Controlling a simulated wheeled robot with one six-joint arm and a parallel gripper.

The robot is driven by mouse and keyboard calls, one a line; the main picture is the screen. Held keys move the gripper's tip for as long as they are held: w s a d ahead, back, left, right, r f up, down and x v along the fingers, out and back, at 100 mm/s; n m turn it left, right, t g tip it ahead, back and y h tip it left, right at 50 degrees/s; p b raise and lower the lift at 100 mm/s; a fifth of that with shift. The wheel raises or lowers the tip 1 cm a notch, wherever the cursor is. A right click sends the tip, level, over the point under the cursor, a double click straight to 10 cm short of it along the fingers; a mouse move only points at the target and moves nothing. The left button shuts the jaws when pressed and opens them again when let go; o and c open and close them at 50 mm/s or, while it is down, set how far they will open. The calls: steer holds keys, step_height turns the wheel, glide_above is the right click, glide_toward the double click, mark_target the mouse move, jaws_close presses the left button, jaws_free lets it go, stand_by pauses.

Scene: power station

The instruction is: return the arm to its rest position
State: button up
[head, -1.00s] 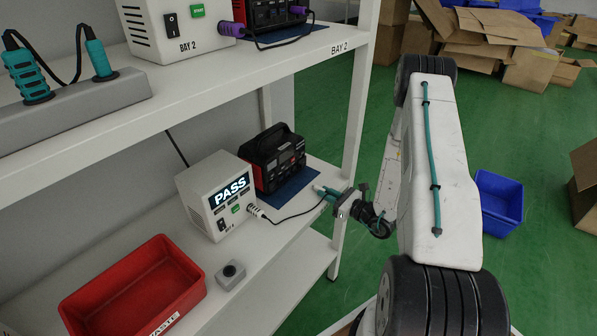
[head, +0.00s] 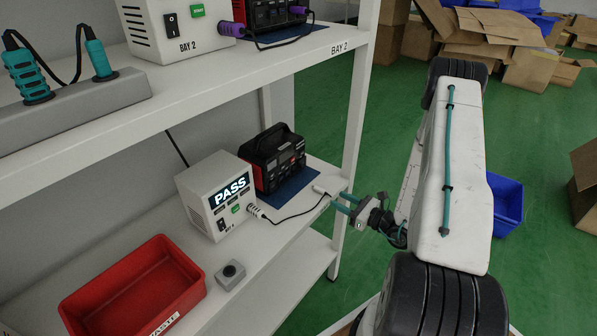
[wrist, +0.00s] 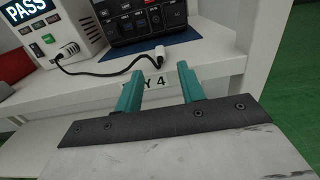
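My gripper (head: 345,203) is at the right end of the middle shelf, just off its front edge. In the wrist view its two teal fingers (wrist: 158,92) are apart with nothing between them. A white plug (wrist: 160,54) on a black cable lies on the shelf beyond the fingertips; it also shows in the head view (head: 320,189). My arm reaches from the right side of the head view, over the green floor.
A white tester (head: 217,194) showing PASS, a black and red power unit (head: 273,159) on a blue mat, a red waste bin (head: 135,290) and a small grey button box (head: 231,274) stand on the shelf. A shelf post (head: 352,130) is close to my gripper. A blue bin (head: 506,205) is on the floor.

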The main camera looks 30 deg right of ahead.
steer(key=shift+v, duration=0.8)
steer(key=shift+f, duration=0.1)
steer(key=s+a+r+n+g+y, duration=0.6)
steer(key=a+r+n+g+y, duration=0.4)
steer(key=a, duration=0.3)
steer(key=s+a+r+n+g+h, duration=0.2)
steer(key=s+a+r+n+h, duration=0.1)
steer(key=s+r+n+h, duration=0.2)
steer(key=s+a+r+n+g+h, duration=0.1)
steer(key=s+a+r+n+h, duration=0.3)
steer(key=r+n, duration=0.5)
steer(key=s+a+r+n+g+h, duration=0.2)
steer(key=s+a+r+n+h, duration=0.2)
steer(key=r, duration=0.9)
steer(key=shift+s+n+g+h, duration=0.3)
steer(key=shift+s+n+h, duration=1.4)
steer(key=shift+n, duration=0.3)
